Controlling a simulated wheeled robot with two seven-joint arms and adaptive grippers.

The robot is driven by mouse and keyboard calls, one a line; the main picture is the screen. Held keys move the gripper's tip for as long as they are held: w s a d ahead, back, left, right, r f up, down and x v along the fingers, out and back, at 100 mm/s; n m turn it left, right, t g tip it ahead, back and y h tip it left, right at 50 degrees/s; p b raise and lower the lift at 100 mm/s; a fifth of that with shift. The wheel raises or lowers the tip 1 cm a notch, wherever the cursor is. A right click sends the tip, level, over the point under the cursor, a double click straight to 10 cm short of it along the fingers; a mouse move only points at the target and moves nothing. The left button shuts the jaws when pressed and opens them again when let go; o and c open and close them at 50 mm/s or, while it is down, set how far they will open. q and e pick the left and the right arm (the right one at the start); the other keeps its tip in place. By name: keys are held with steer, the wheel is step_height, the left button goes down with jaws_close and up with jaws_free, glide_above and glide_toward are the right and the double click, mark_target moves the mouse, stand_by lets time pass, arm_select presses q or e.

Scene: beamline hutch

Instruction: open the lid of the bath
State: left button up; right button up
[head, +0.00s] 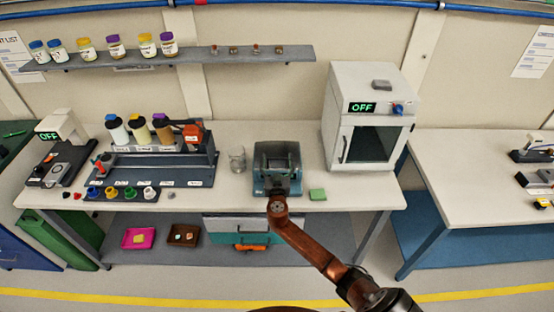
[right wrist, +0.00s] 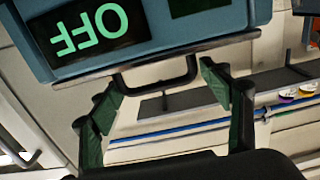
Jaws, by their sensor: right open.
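The bath (head: 262,183), a blue-grey box with a dark top, stands on the bench in the middle of the head view. In the right wrist view its front (right wrist: 215,22) fills the top, with a green OFF display (right wrist: 92,35) upside down. A black bar handle (right wrist: 155,77) sticks out from its edge. My right gripper (right wrist: 163,95) is open, with its green-padded fingers apart on either side of the handle and no visible grip on it. In the head view my right arm reaches up to the bath's front and hides part of it. My left gripper is out of view.
A glass beaker (head: 237,160) stands left of the bath, and a green block (head: 317,194) lies to its right. A white oven (head: 370,90) stands further right, and a bottle rack (head: 200,157) stands left. A shelf (head: 190,61) runs above.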

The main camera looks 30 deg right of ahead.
steer(key=shift+c, duration=0.7)
steer(key=shift+w+r, duration=0.1)
steer(key=c, duration=1.3)
